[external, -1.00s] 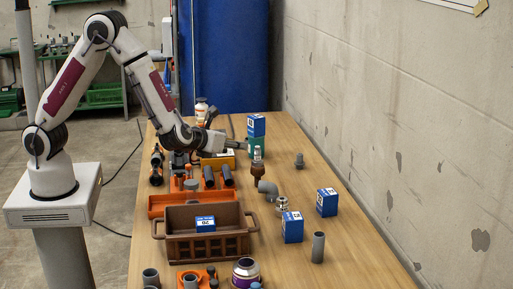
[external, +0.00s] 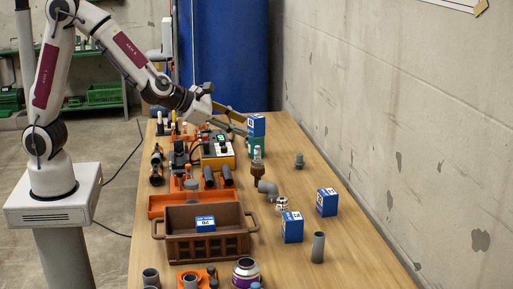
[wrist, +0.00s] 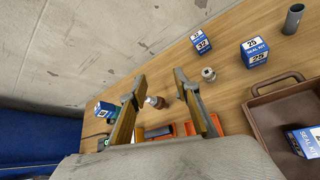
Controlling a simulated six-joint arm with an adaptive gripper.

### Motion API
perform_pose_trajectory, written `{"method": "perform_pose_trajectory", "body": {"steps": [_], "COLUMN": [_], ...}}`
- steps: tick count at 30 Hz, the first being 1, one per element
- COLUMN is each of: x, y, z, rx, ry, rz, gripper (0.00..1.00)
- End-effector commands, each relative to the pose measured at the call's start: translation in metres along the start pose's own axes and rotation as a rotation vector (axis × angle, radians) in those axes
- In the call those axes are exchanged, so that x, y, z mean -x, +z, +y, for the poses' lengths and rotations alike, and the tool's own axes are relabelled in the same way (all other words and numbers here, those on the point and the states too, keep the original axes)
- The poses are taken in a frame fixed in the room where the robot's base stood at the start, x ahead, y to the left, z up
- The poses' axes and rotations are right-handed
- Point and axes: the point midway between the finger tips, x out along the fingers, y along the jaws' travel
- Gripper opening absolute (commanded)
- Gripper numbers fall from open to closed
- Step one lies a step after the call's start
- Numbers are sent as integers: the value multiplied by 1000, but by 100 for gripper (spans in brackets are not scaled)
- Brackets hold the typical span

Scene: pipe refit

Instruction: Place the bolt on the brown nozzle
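The brown nozzle (external: 257,168) stands upright near the middle of the table. A pale, silvery piece (external: 257,153) sits on its top; I cannot tell for sure whether this is the bolt. In the wrist view the brown nozzle (wrist: 152,101) shows between the fingers, with depth between them. A small metallic fitting (external: 282,203) stands apart, in front of the nozzle, and also shows in the wrist view (wrist: 208,74). My gripper (external: 243,124) is above the far part of the table, behind and above the nozzle. Its fingers (wrist: 160,77) are spread and nothing is between them.
A blue seal kit box (external: 256,125) on a green block is close to my fingertips. A grey elbow (external: 268,188) lies beside the nozzle. Two more blue boxes (external: 292,227) (external: 327,203) and a grey pipe (external: 318,247) stand right. A brown crate (external: 180,250) is in front.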

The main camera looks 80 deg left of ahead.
Motion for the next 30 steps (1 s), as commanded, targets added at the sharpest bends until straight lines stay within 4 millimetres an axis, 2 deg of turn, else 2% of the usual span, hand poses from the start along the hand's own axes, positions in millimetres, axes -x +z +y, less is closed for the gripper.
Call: {"method": "perform_pose_trajectory", "body": {"steps": [3,7,14,23,30], "x": [22,48,96,162,211], "y": [13,21,22,0,-36], "z": [-2,-7,-13,-14,-9], "rx": [-177,-383,-765,-1283,-1702], "ry": [-75,-150,-256,-359,-429], "rz": [-37,-80,-162,-269,-339], "gripper": [31,31,31,31,31]}}
